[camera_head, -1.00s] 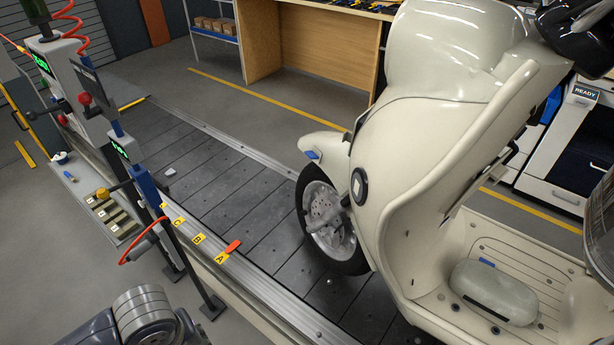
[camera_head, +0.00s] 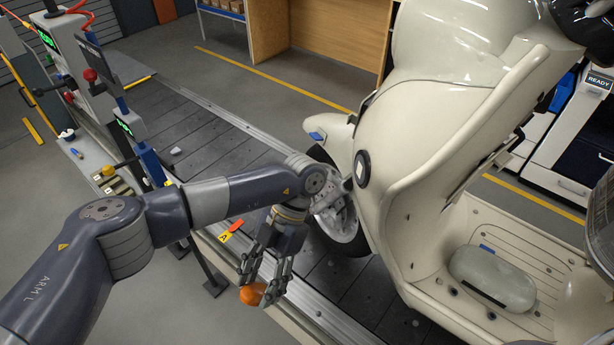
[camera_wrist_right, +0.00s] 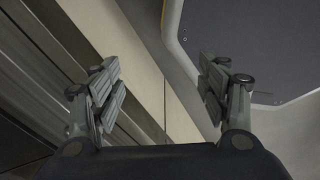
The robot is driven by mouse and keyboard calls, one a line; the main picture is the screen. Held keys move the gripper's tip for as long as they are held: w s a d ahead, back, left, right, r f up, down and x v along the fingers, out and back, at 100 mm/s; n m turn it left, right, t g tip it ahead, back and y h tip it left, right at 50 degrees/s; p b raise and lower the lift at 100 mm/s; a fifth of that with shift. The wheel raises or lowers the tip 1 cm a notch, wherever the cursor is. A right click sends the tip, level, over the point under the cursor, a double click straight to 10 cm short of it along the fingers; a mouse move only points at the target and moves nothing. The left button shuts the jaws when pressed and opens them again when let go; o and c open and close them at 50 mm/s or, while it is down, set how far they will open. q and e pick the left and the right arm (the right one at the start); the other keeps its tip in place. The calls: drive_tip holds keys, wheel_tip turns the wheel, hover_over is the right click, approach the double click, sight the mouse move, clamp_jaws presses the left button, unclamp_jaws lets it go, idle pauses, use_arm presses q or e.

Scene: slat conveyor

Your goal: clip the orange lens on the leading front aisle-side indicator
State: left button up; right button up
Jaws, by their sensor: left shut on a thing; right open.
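My left gripper (camera_head: 260,284) is shut on the orange lens (camera_head: 252,294), a small orange piece at its fingertips. It points down over the near rail of the conveyor, left of the scooter. The cream scooter (camera_head: 425,130) stands on the slats, its front wheel (camera_head: 345,220) partly behind my left arm. A round dark-rimmed fitting (camera_head: 362,168) sits on its front bodywork, apart from the lens; I cannot tell whether it is the indicator. My right gripper (camera_wrist_right: 160,82) is open and empty in the right wrist view, with pale and dark panels behind it.
The slat conveyor (camera_head: 195,136) runs back to the upper left. A control post (camera_head: 125,140) and a side shelf stand at left. Yellow lettered tags and a red-orange tag (camera_head: 236,225) lie along the near rail. A grey rounded pad (camera_head: 492,278) rests on the scooter's footboard.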

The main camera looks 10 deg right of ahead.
use_arm(q)
drive_tip(key=w+d+r+n+g+h, duration=0.25)
drive_tip(key=d+n+g+h, duration=0.2)
drive_tip(key=n, duration=0.45)
drive_tip(key=n+t+h, duration=1.1)
drive_tip(key=n+h, duration=0.8)
approach(359, 170)
drive_tip(key=shift+g, duration=0.25)
drive_tip(key=d, duration=0.1)
drive_tip(key=d+b, duration=0.1)
drive_tip(key=d, duration=0.2)
drive_tip(key=shift+w+d, duration=0.25)
drive_tip(key=shift+d, duration=0.15)
drive_tip(key=shift+d+f, duration=0.15)
drive_tip(key=shift+d, duration=0.55)
use_arm(e)
drive_tip(key=shift+a+f, duration=0.5)
drive_tip(key=shift+f, duration=0.05)
drive_tip(key=shift+r, duration=0.1)
